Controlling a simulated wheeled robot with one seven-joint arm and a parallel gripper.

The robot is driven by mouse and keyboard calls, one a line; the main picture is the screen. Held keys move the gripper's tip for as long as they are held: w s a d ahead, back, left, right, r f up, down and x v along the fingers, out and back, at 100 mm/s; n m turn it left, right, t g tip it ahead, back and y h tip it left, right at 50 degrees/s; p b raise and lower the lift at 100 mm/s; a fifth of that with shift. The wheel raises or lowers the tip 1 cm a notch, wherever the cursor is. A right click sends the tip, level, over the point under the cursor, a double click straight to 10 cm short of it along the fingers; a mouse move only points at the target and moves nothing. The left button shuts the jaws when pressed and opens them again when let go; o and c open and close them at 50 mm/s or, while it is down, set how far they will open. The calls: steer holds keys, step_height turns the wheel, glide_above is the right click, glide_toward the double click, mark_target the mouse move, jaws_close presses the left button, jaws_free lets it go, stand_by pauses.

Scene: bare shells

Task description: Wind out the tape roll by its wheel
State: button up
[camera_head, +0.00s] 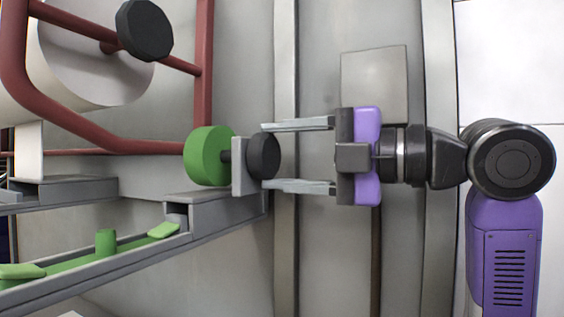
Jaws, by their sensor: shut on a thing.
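The tape roll appears to be the green drum (205,157) left of centre, at the end of a grey channel. A small dark round wheel (264,154) sits to its right, on the same axle, beyond an upright grey plate (239,166). My gripper (265,156) reaches in from the right with its fingers level, one above and one below the wheel. It is shut on the wheel, with the fingertips at its rim. The contact itself is hard to make out at this size.
A grey channel (135,258) runs to the lower left with green pieces (106,242) in it. A dark red tube frame (203,85) stands upper left around a large pale roll (88,70), with another black knob (144,29). A grey wall is behind.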

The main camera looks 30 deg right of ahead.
stand_by(0.4)
steer(key=o, duration=1.4)
steer(key=shift+c, duration=0.2)
steer(key=v, duration=0.7)
steer(key=shift+s+d+b, duration=0.2)
steer(key=shift+s+b, duration=0.1)
steer(key=shift+s, duration=0.05)
